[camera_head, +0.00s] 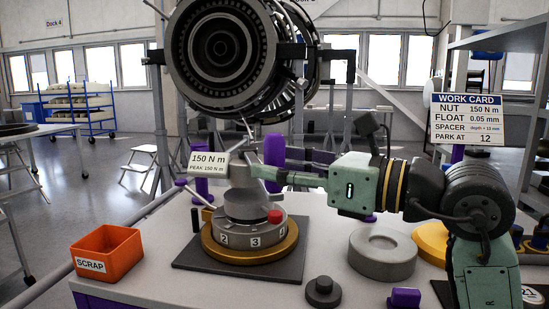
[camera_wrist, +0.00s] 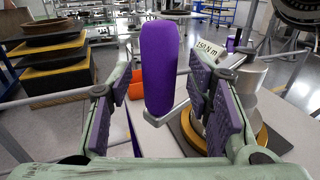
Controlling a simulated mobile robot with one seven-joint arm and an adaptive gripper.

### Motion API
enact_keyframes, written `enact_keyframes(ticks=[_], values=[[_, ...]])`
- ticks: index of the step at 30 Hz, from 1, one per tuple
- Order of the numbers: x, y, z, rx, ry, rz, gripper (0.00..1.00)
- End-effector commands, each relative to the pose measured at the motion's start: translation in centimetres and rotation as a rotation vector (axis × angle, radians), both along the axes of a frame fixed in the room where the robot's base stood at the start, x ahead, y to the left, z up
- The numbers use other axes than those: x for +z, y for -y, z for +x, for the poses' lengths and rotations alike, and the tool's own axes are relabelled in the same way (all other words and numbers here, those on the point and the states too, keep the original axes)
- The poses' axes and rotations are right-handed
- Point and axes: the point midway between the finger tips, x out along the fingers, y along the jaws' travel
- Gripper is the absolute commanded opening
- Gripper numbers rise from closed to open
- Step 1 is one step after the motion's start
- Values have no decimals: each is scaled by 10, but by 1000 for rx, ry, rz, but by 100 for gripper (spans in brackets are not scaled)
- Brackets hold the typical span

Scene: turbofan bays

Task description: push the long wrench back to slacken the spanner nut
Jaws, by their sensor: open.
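The long wrench's upright purple grip (camera_wrist: 158,65) stands ahead of and between my fingers in the wrist view, with gaps at both sides. A thin metal bar (camera_wrist: 172,113) runs from its lower end to the right. The grip also shows in the head view (camera_head: 274,150). My gripper (camera_wrist: 160,100) is open; in the head view it reaches left from the right side, close to the grip. The grey numbered fixture (camera_head: 247,235) stands below on a gold ring. The nut is hard to make out. A readout tag (camera_head: 207,162) shows 150 N m, peak 150 N m.
A work card (camera_head: 467,120) stands at the right and says park at 12. An orange scrap bin (camera_head: 106,252) is at the left of the bench. A grey ring (camera_head: 382,253) and dark knob (camera_head: 323,292) lie at the front. An engine (camera_head: 232,55) hangs behind.

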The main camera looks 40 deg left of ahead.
Motion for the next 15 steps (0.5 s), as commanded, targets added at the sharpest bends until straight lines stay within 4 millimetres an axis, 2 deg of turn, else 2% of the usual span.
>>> enact_keyframes(ticks=[4,13,15], values=[[0,-11,-3,2,0,1,46],[0,-12,-3,1,1,1,46],[0,-12,-3,1,1,1,41]])
